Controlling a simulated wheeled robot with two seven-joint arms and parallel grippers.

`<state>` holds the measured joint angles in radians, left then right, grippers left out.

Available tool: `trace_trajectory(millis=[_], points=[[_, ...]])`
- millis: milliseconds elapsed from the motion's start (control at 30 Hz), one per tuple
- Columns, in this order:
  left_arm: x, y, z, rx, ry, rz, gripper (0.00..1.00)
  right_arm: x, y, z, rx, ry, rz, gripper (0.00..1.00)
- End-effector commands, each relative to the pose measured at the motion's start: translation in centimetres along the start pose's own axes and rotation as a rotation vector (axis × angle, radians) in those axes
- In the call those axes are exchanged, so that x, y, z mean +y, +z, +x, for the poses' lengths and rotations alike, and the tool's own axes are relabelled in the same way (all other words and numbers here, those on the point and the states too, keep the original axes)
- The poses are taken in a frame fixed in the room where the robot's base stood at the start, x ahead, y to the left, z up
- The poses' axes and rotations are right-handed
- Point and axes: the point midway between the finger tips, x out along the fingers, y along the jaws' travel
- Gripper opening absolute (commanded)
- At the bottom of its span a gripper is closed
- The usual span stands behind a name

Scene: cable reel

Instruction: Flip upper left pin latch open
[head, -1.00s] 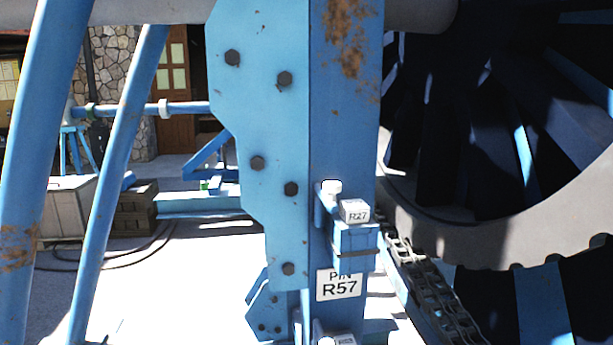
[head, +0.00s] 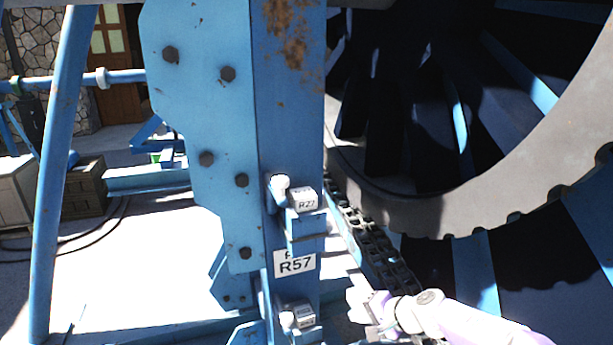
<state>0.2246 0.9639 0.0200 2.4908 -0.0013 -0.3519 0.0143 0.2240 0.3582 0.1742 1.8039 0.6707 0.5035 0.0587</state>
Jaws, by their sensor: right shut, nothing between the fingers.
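The upper pin latch (head: 306,225) is a blue block on the blue upright post, with a grey cap tagged R27 and a white knob (head: 281,182) at its left. A second, lower pin latch (head: 303,316) of like form sits near the bottom of the post. My right gripper (head: 362,308) comes in from the lower right. It is shut and empty, to the right of the lower latch in the picture and below the upper latch, apparently touching neither. My left gripper is not in view.
A white sign reading R57 (head: 295,263) sits below the upper latch. The large reel (head: 480,225) and a dark chain (head: 370,240) lie to the right of the post. A blue tube (head: 62,170), crates (head: 72,186) and open pale ground are at left.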

Motion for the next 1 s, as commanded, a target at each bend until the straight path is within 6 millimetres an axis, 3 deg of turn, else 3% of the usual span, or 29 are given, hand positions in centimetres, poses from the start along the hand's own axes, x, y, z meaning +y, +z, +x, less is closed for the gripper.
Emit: trace_trajectory(millis=[33,100,200,300,400,500,867,1000], points=[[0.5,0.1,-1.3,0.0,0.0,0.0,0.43,-6.0,-0.6,-4.3,0.01,-0.101,-0.006,0.0],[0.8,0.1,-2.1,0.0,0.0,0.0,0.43,-12.2,-0.4,-9.3,-0.003,-0.225,-0.017,0.0],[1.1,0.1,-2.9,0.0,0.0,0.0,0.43,-19.1,1.0,-16.0,-0.031,-0.375,-0.054,0.0],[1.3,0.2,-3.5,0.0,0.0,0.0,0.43,-23.6,2.7,-21.2,-0.06,-0.483,-0.096,0.0],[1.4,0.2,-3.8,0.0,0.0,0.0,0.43,-26.1,4.1,-24.5,-0.082,-0.548,-0.128,0.0],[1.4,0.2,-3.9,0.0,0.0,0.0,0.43,-27.2,4.8,-26.0,-0.093,-0.578,-0.144,0.0],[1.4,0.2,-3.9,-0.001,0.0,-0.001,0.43,-27.4,5.0,-26.1,-0.096,-0.582,-0.146,0.0],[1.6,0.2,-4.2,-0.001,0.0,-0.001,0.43,-27.9,5.1,-25.3,-0.098,-0.581,-0.145,0.0]])
